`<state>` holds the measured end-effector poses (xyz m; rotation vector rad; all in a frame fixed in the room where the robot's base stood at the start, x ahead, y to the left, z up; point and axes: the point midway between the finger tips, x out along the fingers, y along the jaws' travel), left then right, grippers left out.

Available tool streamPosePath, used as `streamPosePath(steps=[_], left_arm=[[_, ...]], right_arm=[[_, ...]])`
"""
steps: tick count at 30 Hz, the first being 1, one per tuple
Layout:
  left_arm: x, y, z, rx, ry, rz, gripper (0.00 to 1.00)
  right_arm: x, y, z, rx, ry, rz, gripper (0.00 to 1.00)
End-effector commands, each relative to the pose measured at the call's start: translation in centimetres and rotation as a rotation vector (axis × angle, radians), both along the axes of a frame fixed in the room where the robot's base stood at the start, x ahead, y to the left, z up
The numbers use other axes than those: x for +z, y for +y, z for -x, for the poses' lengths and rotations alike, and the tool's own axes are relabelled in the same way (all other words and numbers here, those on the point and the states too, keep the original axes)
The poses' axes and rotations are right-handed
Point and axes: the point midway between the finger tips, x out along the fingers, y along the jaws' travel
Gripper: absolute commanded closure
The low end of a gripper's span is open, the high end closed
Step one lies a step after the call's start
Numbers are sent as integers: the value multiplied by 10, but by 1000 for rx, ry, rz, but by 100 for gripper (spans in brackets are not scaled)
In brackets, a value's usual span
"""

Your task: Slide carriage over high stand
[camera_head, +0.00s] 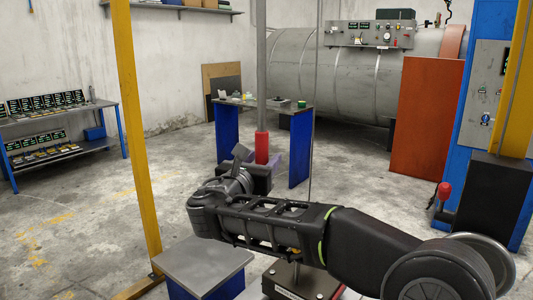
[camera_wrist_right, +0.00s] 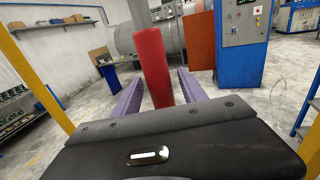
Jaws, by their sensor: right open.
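A grey vertical pole (camera_head: 262,60) comes down from above the head view and ends in a red grip (camera_head: 262,147). The carriage itself cannot be made out; whether the pole belongs to it cannot be told. My right gripper (camera_head: 258,172) is at the red grip. In the right wrist view its two purple fingers (camera_wrist_right: 158,95) are open, one on each side of the red grip (camera_wrist_right: 152,65), with gaps showing. A taller stand (camera_head: 265,103) with a grey top and blue legs is behind the grip. A lower grey-topped stand (camera_head: 205,262) is at the front. My left gripper is not in view.
A yellow post (camera_head: 135,130) stands left and another (camera_head: 518,90) right. A blue cabinet (camera_head: 480,120) is at right.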

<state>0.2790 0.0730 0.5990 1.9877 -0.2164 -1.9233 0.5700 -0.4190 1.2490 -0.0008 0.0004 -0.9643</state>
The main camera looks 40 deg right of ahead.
Motion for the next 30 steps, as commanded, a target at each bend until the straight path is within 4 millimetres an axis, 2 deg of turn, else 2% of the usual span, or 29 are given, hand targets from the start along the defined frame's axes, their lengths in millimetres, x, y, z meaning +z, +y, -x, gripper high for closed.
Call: streamPosePath(steps=[3, 7, 16, 30], left_arm=[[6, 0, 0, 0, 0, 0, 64], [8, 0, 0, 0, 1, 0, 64], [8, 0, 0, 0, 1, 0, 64], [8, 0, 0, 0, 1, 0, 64]], right_arm=[[1, -15, -10, -2, 1, -2, 51], [1, -24, -16, -1, 0, -1, 51], [0, -26, -18, 1, -1, -1, 51], [0, -26, -18, 1, -1, -1, 88]])
